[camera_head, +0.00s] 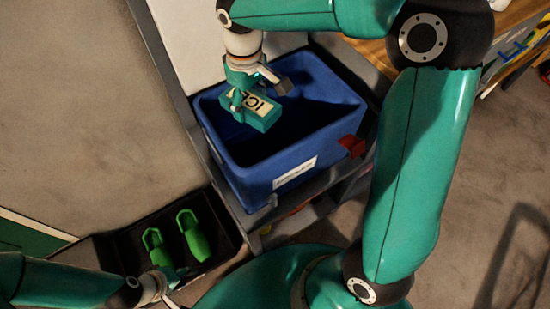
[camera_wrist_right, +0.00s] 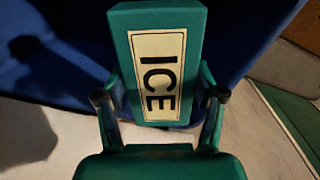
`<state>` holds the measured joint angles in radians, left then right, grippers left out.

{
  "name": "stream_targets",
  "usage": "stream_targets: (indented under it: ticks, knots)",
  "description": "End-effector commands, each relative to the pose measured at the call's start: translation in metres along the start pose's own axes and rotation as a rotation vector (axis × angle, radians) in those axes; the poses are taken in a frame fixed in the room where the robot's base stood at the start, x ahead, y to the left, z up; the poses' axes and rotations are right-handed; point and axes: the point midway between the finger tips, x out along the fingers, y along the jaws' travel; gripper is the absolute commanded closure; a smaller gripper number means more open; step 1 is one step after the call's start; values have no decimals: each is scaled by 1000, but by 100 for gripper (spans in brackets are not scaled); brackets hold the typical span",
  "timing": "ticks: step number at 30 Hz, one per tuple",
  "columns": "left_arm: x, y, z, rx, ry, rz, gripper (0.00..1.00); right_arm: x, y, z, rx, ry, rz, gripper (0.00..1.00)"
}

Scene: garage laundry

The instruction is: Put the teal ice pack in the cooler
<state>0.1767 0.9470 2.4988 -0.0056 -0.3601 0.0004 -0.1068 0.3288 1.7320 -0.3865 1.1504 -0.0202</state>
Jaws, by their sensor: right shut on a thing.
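The teal ice pack (camera_head: 264,115) has a cream label reading ICE. My right gripper (camera_head: 256,96) is shut on it and holds it over the open blue cooler (camera_head: 230,162), near its left side as seen in the head view. In the right wrist view the ice pack (camera_wrist_right: 194,55) sits between the two fingers of the right gripper (camera_wrist_right: 160,98), with the blue cooler wall (camera_wrist_right: 250,35) behind it. My left gripper (camera_head: 168,285) is low at the bottom left, partly cut off by the frame, and its fingers are too small to judge.
The cooler stands on a grey shelf (camera_head: 235,205) and has a red latch (camera_head: 351,146) and a white label at its front. A dark tray (camera_head: 125,248) with green clogs (camera_head: 192,236) lies on the floor at lower left. A wooden top (camera_head: 375,50) is behind the cooler.

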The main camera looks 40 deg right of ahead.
Motion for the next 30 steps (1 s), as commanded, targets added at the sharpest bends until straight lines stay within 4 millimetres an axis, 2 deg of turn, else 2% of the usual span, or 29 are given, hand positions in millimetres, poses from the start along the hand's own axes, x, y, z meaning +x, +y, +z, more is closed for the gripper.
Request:
stream_targets:
  ticks: [1,7,10,14,24,30]
  knots:
    - [13,-5,0,0,0,0,60,8,0,1,-9,5,0,79]
    - [22,-8,0,0,1,0,60,11,0,6,-33,2,-4,79]
    - [25,-9,0,0,1,0,60,22,-1,7,-36,-1,-5,79]
    - [32,-11,0,0,1,0,60,51,-1,8,-36,-5,-7,79]
    - [50,-18,0,0,0,0,60,139,-2,7,-36,-3,-7,79]
    - [53,-19,0,0,0,0,60,162,-1,6,-36,1,-5,79]
